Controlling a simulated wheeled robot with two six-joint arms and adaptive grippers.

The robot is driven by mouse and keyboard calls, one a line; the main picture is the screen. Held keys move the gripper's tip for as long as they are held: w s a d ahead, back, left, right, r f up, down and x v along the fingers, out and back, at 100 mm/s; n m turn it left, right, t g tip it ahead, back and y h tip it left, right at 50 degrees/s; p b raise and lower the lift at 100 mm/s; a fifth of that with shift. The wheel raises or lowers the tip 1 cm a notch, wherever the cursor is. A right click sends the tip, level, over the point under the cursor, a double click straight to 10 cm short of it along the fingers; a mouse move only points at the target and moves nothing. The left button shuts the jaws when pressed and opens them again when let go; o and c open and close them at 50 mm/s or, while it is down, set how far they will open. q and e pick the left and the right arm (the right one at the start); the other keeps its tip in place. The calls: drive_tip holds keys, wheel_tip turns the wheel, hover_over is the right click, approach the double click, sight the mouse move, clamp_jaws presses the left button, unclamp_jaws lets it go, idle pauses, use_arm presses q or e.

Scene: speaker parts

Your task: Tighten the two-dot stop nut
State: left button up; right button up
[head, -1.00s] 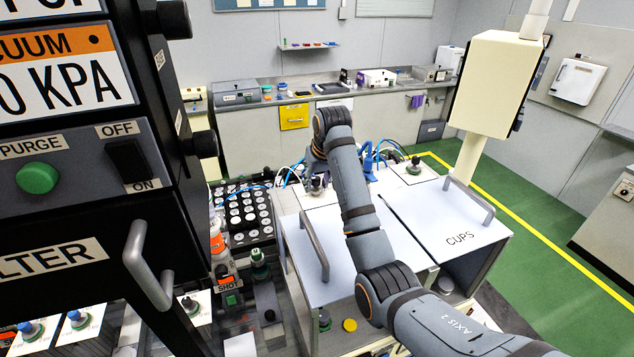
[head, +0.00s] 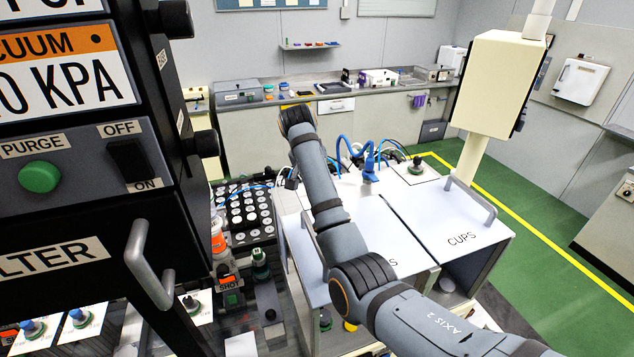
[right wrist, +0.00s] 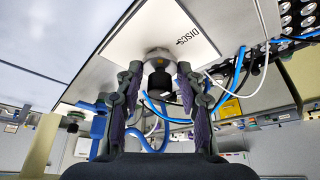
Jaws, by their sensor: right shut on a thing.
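My right arm comes in from the lower right of the head view and reaches over the white-lidded boxes. Its gripper is mostly hidden there behind the arm. In the right wrist view my right gripper (right wrist: 159,78) has its two fingers on either side of a black knob-like part (right wrist: 159,83) and is shut on it. A grey round collar (right wrist: 157,56) shows at the part's far end, by a white panel marked DISCS (right wrist: 180,28). I cannot see two dots on the part, so I cannot tell if it is the two-dot stop nut. My left gripper is not in view.
Blue hoses and a blue fitting (head: 370,172) stand beside the arm. A black knob (head: 416,163) stands on a panel farther right. A tray of round discs (head: 246,212) lies to the left. The dark VACUUM cabinet (head: 80,150) blocks the near left.

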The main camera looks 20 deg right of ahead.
drive_tip(key=m, duration=0.2)
drive_tip(key=m+g+h, duration=0.1)
drive_tip(key=m, duration=0.1)
drive_tip(key=shift+w+a+r+m, duration=0.1)
drive_tip(key=shift+w+m, duration=0.05)
drive_tip(key=shift+m, duration=0.15)
drive_tip(key=m+g, duration=0.1)
drive_tip(key=m, duration=0.3)
drive_tip(key=shift+w+g+h, duration=0.15)
drive_tip(key=shift+g+h, duration=0.15)
drive_tip(key=shift+g, duration=0.1)
drive_tip(key=shift+r+m, duration=0.1)
drive_tip(key=shift+m, duration=0.2)
drive_tip(key=o, duration=1.2)
drive_tip(key=shift+a, duration=0.1)
drive_tip(key=shift+c, duration=0.2)
drive_tip(key=shift+f, duration=0.2)
